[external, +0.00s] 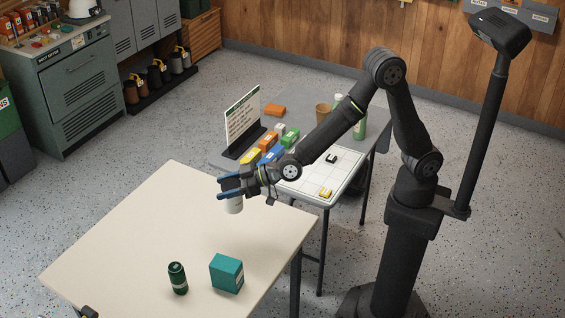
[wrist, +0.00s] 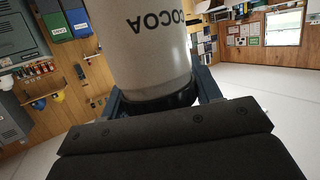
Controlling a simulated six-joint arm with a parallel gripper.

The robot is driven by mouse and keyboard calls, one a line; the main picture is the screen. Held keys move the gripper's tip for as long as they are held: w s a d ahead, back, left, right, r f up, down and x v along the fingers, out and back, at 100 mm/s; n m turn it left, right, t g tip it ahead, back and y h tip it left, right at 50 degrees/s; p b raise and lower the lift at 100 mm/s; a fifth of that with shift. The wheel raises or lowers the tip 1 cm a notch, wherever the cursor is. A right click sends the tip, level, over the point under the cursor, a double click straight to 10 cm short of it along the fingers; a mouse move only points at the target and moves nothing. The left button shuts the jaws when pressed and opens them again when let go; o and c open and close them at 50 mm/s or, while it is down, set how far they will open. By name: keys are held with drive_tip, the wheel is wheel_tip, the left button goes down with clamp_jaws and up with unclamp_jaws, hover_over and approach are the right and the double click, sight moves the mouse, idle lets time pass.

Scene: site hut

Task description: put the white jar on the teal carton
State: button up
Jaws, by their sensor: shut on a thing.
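The white jar (external: 234,204) is held in my gripper (external: 229,189), above the far part of the cream table in the external view. In the wrist view the jar (wrist: 146,45) fills the upper middle, with the word COCOA upside down and a dark band at its lower end. My gripper (wrist: 162,101) is shut on it, with blue fingers on either side. The teal carton (external: 227,273) stands on the cream table near its front right edge, well apart from the jar. Its top is bare.
A dark green bottle (external: 178,278) stands just left of the carton on the cream table (external: 130,235). Much of this table is clear. Behind is a grey table (external: 215,157) with a sign, coloured boxes, a white grid board (external: 318,178), a cup and a bottle.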

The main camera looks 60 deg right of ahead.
drive_tip(key=shift+g+y, duration=0.3)
drive_tip(key=shift+s+a+f, duration=0.85)
drive_tip(key=shift+a+f, duration=0.7)
drive_tip(key=shift+a, duration=0.8)
drive_tip(key=shift+s+a+f, duration=0.9)
drive_tip(key=shift+a+f, duration=0.6)
drive_tip(key=shift+a, duration=0.8)
drive_tip(key=shift+s+a+f, duration=0.85)
drive_tip(key=shift+a+f, duration=0.7)
drive_tip(key=shift+a, duration=0.8)
drive_tip(key=shift+f, duration=0.15)
drive_tip(key=o, duration=1.2)
drive_tip(key=shift+c, duration=0.2)
